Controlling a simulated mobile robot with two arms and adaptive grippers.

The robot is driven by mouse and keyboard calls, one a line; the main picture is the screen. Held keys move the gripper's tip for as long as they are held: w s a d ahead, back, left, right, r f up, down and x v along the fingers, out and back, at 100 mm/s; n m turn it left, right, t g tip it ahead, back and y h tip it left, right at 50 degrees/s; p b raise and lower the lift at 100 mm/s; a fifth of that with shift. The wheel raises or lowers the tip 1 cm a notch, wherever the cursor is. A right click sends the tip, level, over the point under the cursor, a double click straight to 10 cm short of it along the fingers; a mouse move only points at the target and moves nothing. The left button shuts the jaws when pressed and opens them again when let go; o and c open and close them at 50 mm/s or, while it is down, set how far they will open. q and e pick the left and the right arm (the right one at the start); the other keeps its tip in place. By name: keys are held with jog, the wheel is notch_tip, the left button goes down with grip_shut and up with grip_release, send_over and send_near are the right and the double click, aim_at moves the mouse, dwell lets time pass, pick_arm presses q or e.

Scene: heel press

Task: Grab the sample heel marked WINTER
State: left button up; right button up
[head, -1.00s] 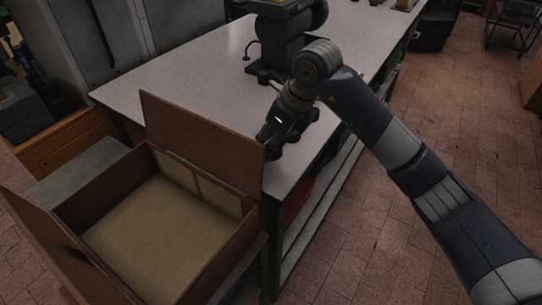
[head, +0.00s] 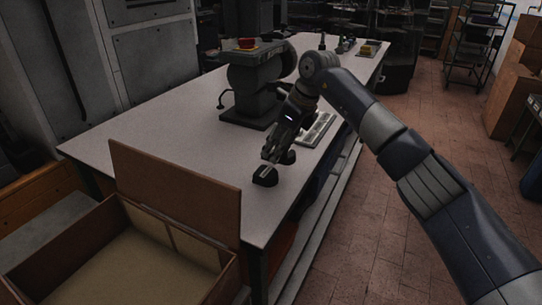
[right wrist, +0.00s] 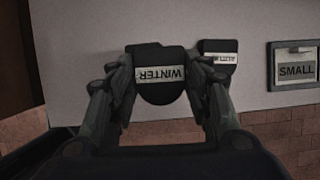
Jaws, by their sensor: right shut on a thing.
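The black heel marked WINTER (right wrist: 161,88) is between the fingers of my right gripper (right wrist: 163,90) in the right wrist view, its white label upside down. In the head view this dark heel (head: 265,177) shows below the right gripper (head: 270,156), near the table's front edge. My right gripper is shut on it. I cannot tell whether the heel still touches the table. A second dark heel (right wrist: 220,52) stands beside it, apart; its label is too small to read for sure. It also shows behind the gripper in the head view (head: 289,157). My left gripper is not in view.
A framed plate marked SMALL (right wrist: 296,70) lies farther along the white table (head: 175,150). A dark machine (head: 255,90) with a red top stands behind the gripper. An open brown box (head: 175,190) with raised flaps is at the front left.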

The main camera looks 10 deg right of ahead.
jog(key=shift+w+d+r, duration=0.1)
jog(key=shift+w+d, duration=0.45)
jog(key=shift+w, duration=0.25)
jog(key=shift+w+d, duration=0.55)
jog(key=shift+w, duration=0.25)
